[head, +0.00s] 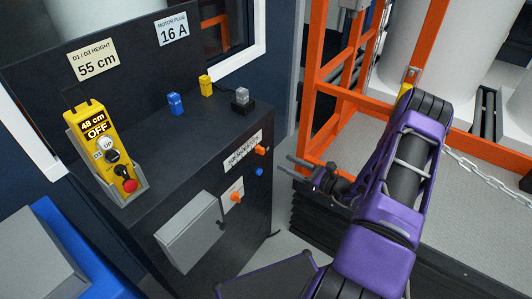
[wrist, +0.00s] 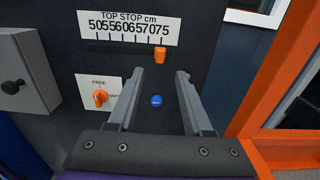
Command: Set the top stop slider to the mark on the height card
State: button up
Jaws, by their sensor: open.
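The height card (head: 94,60) on the back panel reads D1 / D2 HEIGHT 55 cm. The top stop scale (wrist: 129,29) runs from 50 to 75 cm, above a dark horizontal slot. The orange top stop slider (wrist: 160,55) sits at the right end of the slot, under about 75. It also shows in the head view (head: 260,150) on the cabinet front. My gripper (head: 294,168) is open and empty, just right of the cabinet front. In the wrist view its fingertips (wrist: 160,72) frame the space just below the slider, apart from it.
Below the slot are a blue button (wrist: 157,100) and an orange knob (wrist: 100,97) on a plate marked FREE. A grey box (head: 188,232) juts from the cabinet front. A yellow pendant (head: 103,150) shows 48 cm and OFF. An orange frame (head: 312,95) stands at right.

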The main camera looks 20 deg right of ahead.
aim_at(264, 152)
jog(key=x, duration=0.9)
jog(key=shift+w+a, duration=0.1)
jog(key=shift+w, duration=0.15)
grip_shut()
dwell(1.0)
